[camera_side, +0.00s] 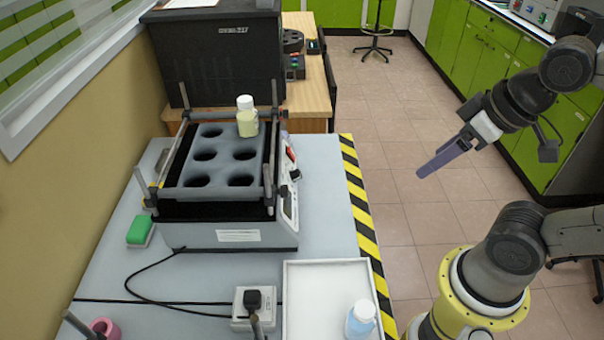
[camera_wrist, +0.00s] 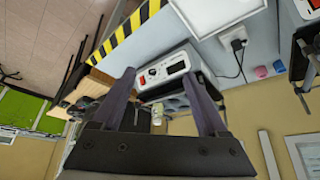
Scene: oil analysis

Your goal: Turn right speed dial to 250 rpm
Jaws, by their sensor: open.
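The shaker (camera_side: 238,236) stands on the light bench with a grey rack on top. Its control panel is on its right side and shows only edge-on in the side view, with a small dark knob (camera_side: 295,175) on it. In the wrist view the panel (camera_wrist: 170,68) shows a red switch (camera_wrist: 141,82) and a dark display. I cannot clearly tell the right speed dial apart or read its setting. My gripper (camera_side: 425,172) is open and empty, in the air right of the bench, well apart from the panel. Its two fingers (camera_wrist: 157,92) frame the shaker in the wrist view.
A bottle with yellowish liquid (camera_side: 247,122) stands in a back hole of the rack. A white tray (camera_side: 325,270) holds a bluish bottle (camera_side: 360,318). A power socket (camera_side: 255,310), cables and a green sponge (camera_side: 140,231) lie on the bench. Space above the striped edge (camera_side: 360,210) is clear.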

